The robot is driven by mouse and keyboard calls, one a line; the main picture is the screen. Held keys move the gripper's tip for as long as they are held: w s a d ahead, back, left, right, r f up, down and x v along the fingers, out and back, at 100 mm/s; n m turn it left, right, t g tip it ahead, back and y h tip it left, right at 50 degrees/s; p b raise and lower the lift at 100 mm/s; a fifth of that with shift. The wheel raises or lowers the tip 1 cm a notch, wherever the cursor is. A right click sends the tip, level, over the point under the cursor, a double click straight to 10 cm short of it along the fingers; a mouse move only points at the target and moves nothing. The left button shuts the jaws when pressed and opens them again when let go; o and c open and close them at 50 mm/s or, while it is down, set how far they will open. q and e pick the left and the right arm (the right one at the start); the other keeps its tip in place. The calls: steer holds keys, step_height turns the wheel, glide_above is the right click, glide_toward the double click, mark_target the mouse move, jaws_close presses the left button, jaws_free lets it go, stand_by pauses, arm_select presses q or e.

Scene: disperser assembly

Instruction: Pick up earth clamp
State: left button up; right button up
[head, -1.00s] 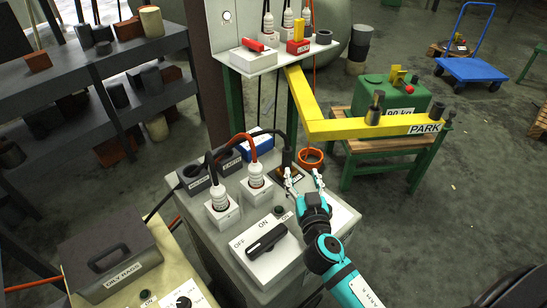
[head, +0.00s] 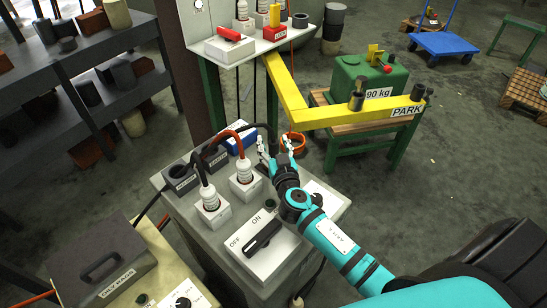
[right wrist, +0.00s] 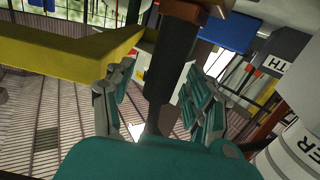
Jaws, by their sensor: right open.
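A dark handle on a black cable (head: 272,136), which looks like the earth clamp, stands at the back of the grey cabinet in the head view. My right gripper (head: 274,146) reaches it from the lower right with its fingers apart. In the right wrist view the dark handle (right wrist: 174,60) stands upright between the two open fingers of the right gripper (right wrist: 158,84). I see no clear contact; its lower end is partly hidden by the gripper. My left gripper is not in view.
The grey cabinet (head: 180,215) carries white sockets (head: 243,182), a rotary switch (head: 262,237), an EARTH-labelled block (head: 215,158) and a blue box (head: 240,139). An orange ring (head: 293,142) lies just beyond the gripper. A yellow beam (head: 330,116) passes behind it.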

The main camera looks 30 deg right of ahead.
jaws_close()
stand_by(0.3)
stand_by(0.5)
steer(key=shift+r, duration=0.2)
